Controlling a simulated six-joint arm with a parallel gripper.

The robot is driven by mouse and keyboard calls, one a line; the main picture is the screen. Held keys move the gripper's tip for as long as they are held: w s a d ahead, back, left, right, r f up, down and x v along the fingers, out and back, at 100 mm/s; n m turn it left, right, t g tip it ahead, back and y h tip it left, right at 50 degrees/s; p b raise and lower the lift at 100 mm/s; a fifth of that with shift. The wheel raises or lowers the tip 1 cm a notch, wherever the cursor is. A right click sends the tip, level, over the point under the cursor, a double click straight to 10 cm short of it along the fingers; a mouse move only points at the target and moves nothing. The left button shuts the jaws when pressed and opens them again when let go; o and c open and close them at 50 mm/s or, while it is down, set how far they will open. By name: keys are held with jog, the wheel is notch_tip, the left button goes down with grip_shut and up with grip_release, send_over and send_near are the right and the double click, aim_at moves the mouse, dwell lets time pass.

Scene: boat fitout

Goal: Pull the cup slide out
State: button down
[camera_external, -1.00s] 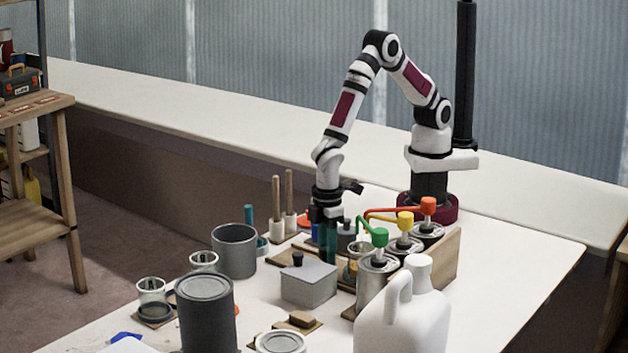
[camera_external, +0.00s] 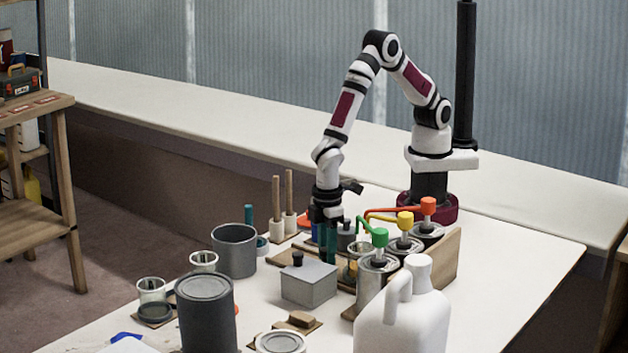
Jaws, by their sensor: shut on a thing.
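My gripper (camera_external: 328,240) points straight down behind the grey lidded box, with its fingers low over the wooden boards. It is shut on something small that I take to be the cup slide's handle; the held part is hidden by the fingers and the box. A clear cup (camera_external: 360,256) stands just right of my fingers, in front of the pump cans. The slide (camera_external: 343,280) shows only as a strip of wood beside the box, and I cannot tell how far out it is.
The grey box (camera_external: 309,284) stands close in front of my gripper. Pump cans with green (camera_external: 379,238), yellow (camera_external: 404,222) and red (camera_external: 427,206) heads stand to the right. A white jug (camera_external: 405,315) is at the front, a grey pot (camera_external: 234,252) at left.

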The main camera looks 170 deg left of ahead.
dwell(0.4)
jog(key=s+d, duration=0.9)
jog(key=c, duration=0.6)
grip_release()
jog(key=shift+r, duration=0.1)
notch_tip(320, 180, up, 16)
jog(key=shift+f, duration=0.2)
